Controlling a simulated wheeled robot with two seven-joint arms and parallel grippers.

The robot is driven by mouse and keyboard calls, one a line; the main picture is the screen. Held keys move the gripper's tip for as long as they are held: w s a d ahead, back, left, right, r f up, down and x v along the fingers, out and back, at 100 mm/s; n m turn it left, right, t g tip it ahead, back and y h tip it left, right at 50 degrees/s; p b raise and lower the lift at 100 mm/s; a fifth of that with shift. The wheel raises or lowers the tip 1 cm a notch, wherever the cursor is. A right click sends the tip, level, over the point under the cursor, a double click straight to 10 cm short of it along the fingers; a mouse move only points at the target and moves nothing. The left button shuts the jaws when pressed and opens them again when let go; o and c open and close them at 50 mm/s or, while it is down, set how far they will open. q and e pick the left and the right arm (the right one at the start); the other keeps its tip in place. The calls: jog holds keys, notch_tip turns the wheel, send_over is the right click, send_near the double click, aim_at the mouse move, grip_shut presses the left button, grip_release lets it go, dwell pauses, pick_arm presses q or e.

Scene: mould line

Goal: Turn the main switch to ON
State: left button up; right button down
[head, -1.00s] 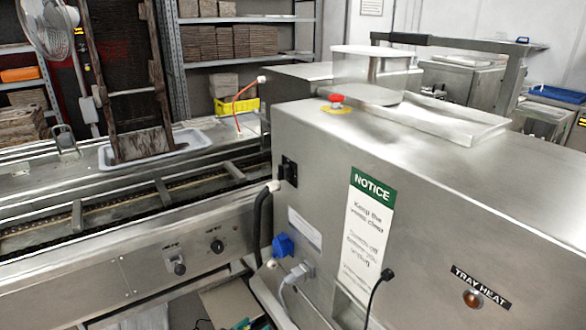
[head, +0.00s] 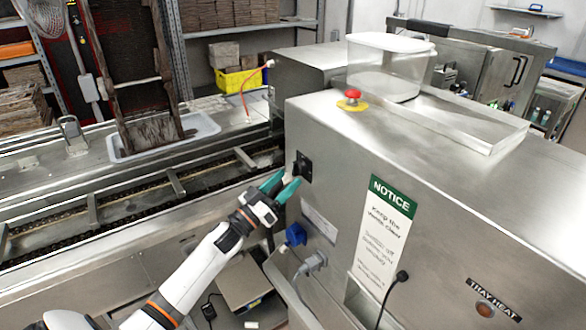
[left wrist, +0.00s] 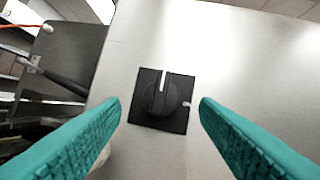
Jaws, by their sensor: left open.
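The main switch (head: 302,167) is a black square plate with a black rotary knob on the end of the steel machine housing. In the left wrist view the knob (left wrist: 158,98) shows a white pointer line toward the plate's top edge, and a small white mark sits at the plate's right edge. My left gripper (head: 280,185) has teal fingers and is open just in front of the switch. In the left wrist view its fingertips (left wrist: 160,108) stand apart on either side of the switch plate, with nothing between them. The right gripper is not in view.
A red emergency button (head: 353,95) on a yellow base and a clear bin (head: 385,70) stand on top of the housing. Below the switch are a blue plug (head: 295,234) and a grey plug (head: 314,262) with cables. A conveyor (head: 120,200) runs at left.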

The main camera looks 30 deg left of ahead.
aim_at(293, 174)
pick_arm(q)
jog(key=x, duration=0.3)
jog(key=shift+d+r+p, duration=0.1)
jog(key=shift+r+p, duration=0.05)
jog(key=shift+p, duration=0.2)
jog(key=shift+w, duration=0.25)
jog(key=c, duration=1)
jog(key=shift+m+b, duration=0.3)
jog(key=shift+f+m+h+b, duration=0.2)
jog(key=shift+m+h+b, duration=0.7)
jog(key=shift+m, duration=0.3)
jog(key=shift+w+a+r+m+g+h+b, duration=0.15)
jog(key=shift+m+g+h+b, duration=1.35)
jog(key=shift+m, duration=2.1)
jog(key=shift+s+a+r+m+g+h+b, duration=0.15)
jog(key=shift+m+g+h+b, duration=0.8)
jog(key=shift+m+b, duration=1.8)
jog(key=shift+w+a+r+m+g+h+b, duration=0.15)
jog(key=shift+m+g+h+b, duration=1.05)
jog(key=shift+m, duration=3.25)
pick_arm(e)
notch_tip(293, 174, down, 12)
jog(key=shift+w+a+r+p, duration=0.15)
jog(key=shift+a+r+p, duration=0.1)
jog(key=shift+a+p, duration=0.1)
pick_arm(q)
jog(key=shift+f+g+y, duration=0.1)
jog(key=shift+g+y, duration=0.25)
